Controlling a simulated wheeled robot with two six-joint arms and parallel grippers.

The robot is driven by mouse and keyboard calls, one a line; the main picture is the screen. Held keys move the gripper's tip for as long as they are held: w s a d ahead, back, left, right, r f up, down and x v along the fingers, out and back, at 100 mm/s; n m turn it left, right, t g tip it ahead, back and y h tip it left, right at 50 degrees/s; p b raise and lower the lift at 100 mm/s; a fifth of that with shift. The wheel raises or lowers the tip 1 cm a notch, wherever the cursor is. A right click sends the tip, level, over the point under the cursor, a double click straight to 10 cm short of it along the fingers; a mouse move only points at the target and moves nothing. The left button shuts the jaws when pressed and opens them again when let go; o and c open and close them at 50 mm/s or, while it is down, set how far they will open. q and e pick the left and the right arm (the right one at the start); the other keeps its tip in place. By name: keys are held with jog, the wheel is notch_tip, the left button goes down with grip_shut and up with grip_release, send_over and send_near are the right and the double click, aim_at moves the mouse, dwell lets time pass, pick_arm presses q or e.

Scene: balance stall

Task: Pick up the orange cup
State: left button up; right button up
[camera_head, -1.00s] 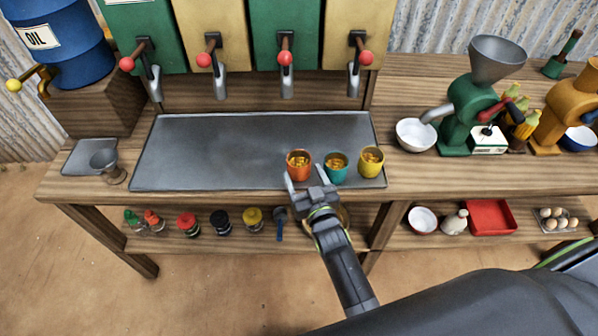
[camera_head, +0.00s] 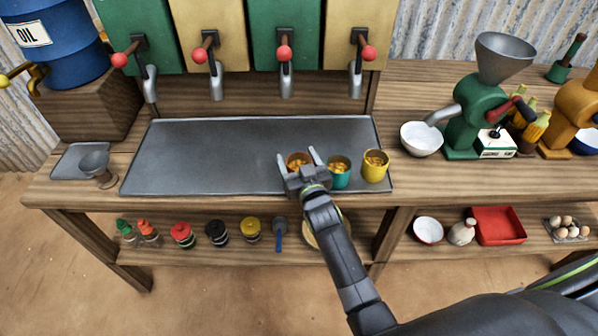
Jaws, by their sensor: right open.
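The orange cup (camera_head: 298,159) stands upright near the front edge of the grey metal tray (camera_head: 200,155), with golden-brown contents showing inside. My right gripper (camera_head: 297,157) is open, with one finger on each side of the cup; I cannot tell whether they touch it. The gripper's palm hides the cup's front and lower part. A teal cup (camera_head: 339,178) stands just right of the gripper, and a yellow cup (camera_head: 375,166) stands right of that. My left gripper is not in view.
Dispenser taps with red knobs (camera_head: 284,54) hang above the tray's back. A metal cup (camera_head: 97,169) stands at far left, and a white bowl (camera_head: 421,138) with a green grinder (camera_head: 474,125) at right. The tray's left and middle are clear.

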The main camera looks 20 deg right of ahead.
jog(key=c, duration=0.8)
jog(key=shift+r, duration=0.15)
